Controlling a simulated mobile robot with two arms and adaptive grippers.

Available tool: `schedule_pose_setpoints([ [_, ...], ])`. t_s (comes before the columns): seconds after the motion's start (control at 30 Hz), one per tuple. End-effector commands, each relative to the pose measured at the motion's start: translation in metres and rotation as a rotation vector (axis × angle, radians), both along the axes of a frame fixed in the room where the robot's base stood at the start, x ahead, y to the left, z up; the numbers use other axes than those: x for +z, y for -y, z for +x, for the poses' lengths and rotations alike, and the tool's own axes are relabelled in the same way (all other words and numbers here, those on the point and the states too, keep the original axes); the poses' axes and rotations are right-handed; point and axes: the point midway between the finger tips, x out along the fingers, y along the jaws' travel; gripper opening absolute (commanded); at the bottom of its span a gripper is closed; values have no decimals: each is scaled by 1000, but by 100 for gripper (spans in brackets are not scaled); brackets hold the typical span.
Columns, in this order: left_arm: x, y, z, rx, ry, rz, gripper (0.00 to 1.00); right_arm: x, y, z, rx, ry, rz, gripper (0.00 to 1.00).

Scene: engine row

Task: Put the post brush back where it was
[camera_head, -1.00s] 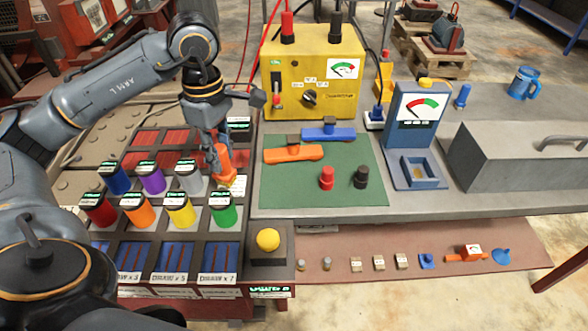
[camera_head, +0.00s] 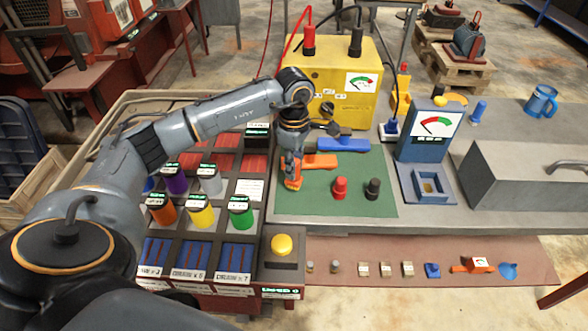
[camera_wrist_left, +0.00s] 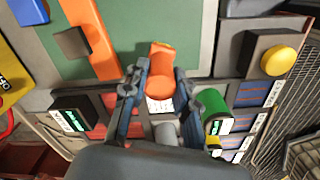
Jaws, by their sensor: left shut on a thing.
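My left gripper (camera_head: 293,168) is shut on an orange, roughly cylindrical thing (camera_head: 293,183), apparently the post brush. In the head view it is at the left edge of the green mat (camera_head: 330,202), beside the rack of coloured cans. In the left wrist view the orange brush (camera_wrist_left: 160,72) sits between the two fingers (camera_wrist_left: 158,92) and sticks out past them toward the mat. Its lower end is not clear. I cannot tell whether it touches anything. My right gripper is not in view.
An orange clamp (camera_head: 322,161) and a blue clamp (camera_head: 343,144) lie on the mat, with a red post (camera_head: 340,187) and a black post (camera_head: 373,188). The green can (camera_head: 240,212) and yellow button (camera_head: 281,244) are near the gripper. A yellow meter box (camera_head: 345,88) stands behind.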

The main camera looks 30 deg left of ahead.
Motion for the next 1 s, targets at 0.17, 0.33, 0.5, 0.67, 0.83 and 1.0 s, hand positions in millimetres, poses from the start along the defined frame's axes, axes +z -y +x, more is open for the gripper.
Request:
schedule_pose_setpoints([
  [0.17,-22,0,-1,0,-4,-1,0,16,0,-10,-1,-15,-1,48],
  [0.33,-29,0,0,0,1,-1,0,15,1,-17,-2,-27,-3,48],
  [0.5,-30,0,0,0,0,0,0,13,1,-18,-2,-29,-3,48],
  [0.67,-32,0,0,0,0,0,42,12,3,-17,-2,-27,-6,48],
  [0.83,-32,0,-1,0,-1,0,51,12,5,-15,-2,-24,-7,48],
  [1.0,-31,0,-1,0,-1,0,51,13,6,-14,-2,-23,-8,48],
])
